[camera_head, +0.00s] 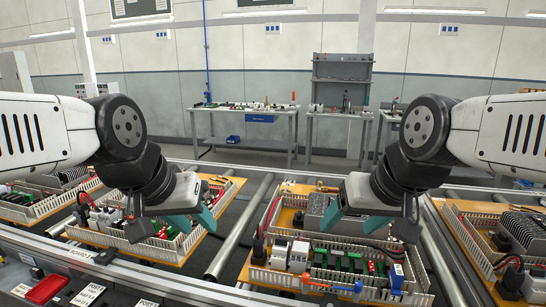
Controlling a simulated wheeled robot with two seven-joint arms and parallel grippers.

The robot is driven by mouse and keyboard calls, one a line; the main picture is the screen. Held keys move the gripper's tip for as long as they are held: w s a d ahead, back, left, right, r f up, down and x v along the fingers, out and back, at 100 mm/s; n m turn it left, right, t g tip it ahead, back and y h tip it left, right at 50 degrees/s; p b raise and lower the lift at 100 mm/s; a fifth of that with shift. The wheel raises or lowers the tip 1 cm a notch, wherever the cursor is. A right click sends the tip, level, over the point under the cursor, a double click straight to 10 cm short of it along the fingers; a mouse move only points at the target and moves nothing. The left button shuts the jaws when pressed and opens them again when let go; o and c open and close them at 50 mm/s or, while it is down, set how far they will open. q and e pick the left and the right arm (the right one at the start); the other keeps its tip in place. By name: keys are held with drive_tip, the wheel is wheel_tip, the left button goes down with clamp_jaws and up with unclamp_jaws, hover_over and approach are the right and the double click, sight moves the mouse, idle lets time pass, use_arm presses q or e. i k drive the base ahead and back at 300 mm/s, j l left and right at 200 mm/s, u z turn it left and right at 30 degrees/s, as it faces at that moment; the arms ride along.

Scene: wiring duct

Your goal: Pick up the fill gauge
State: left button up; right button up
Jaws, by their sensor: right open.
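A slim orange and blue tool (332,286), which may be the fill gauge, lies across the front edge of the middle board. It is small in this view and I cannot name it for certain. My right gripper (352,220) is open and empty above the middle board, behind and above that tool and apart from it. My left gripper (193,221) hangs over the right part of the left board, with its teal fingertips a little apart and nothing seen between them.
The middle board (262,276) carries white slotted ducts, green terminals and a blue part (397,276). Similar boards stand left (172,254) and right (455,240) on the roller conveyor (236,232). A red tray (45,290) and labels lie on the front left ledge. Workbenches stand behind.

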sight(396, 278)
drive_tip(key=z, duration=1.25)
